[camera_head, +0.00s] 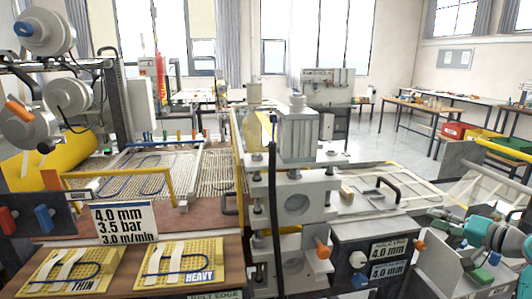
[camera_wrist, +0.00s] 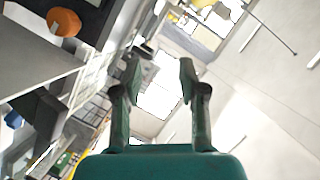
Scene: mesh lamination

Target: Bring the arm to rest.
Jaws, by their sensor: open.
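My gripper (camera_wrist: 160,82) is open and empty in the wrist view. Its two fingers stand apart with nothing between them, and behind them are a bright window and the ceiling. In the head view my arm (camera_head: 490,232), grey and teal, shows at the right edge, beside the right end of the machine. The fingertips cannot be made out in the head view.
The laminating machine (camera_head: 297,135) with its rollers fills the middle. A sign (camera_head: 124,222) reads 4.0 mm, 3.5 bar. Yellow sample boards (camera_head: 62,272) marked THIN and HEAVY lie in front. An orange knob (camera_wrist: 63,22) is near my gripper's upper left in the wrist view.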

